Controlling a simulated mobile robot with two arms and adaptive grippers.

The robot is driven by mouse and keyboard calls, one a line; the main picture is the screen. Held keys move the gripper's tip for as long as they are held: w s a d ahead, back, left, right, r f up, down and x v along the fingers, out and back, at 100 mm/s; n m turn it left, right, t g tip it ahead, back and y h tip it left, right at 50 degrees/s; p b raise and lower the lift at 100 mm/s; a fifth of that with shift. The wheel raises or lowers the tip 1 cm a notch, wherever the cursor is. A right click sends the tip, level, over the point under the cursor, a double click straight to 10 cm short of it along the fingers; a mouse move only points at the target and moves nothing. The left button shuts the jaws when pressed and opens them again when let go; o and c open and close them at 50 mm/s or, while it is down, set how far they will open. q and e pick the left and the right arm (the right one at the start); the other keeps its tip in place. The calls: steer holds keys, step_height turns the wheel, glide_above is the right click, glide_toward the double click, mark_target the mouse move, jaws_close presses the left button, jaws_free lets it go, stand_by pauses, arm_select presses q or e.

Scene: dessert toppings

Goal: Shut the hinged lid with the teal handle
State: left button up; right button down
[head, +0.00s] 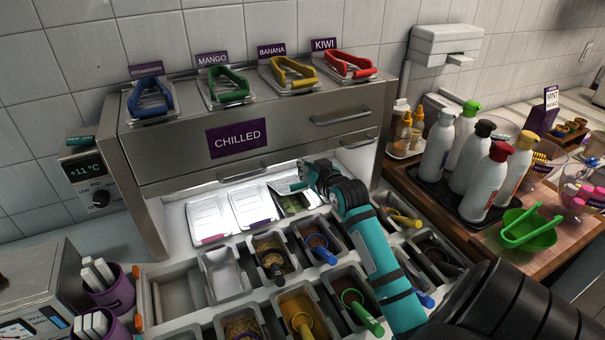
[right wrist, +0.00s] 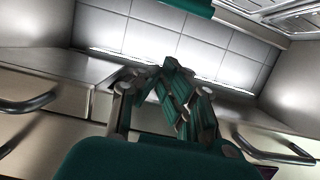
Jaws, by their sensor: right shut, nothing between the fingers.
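My right gripper (head: 300,184) is shut and empty in the head view, in the lit bay under the chilled cabinet, at the rightmost of three lidded bins. That bin's opening (head: 294,203) shows green contents, so its lid is not shut down over it. Its lid is largely hidden by my gripper, and I cannot tell whether they touch. In the right wrist view the fingers (right wrist: 178,100) are together. A teal bar (right wrist: 185,5) crosses the top edge there; I cannot tell whether it is the handle. My left gripper is not in view.
Two white lids, one with a magenta edge (head: 209,217) and one with a purple edge (head: 253,205), lie shut on the left. The chilled cabinet (head: 285,142) overhangs the bay. Topping bins with scoops (head: 300,315) fill the front. Bottles (head: 487,180) stand at right.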

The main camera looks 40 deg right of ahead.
mark_target(302, 183)
steer(key=x, duration=0.5)
steer(key=shift+w+f+p, duration=0.1)
steer(key=shift+w+p, duration=0.1)
steer(key=shift+p, duration=0.15)
steer(key=s+f, duration=0.1)
steer(key=s+f+p, duration=0.1)
steer(key=shift+s+a+f, duration=0.25)
steer(key=shift+a+f, duration=0.05)
steer(key=shift+f, duration=0.05)
steer(key=shift+s+f, duration=0.1)
steer(key=shift+s, duration=0.05)
steer(key=shift+f, duration=0.15)
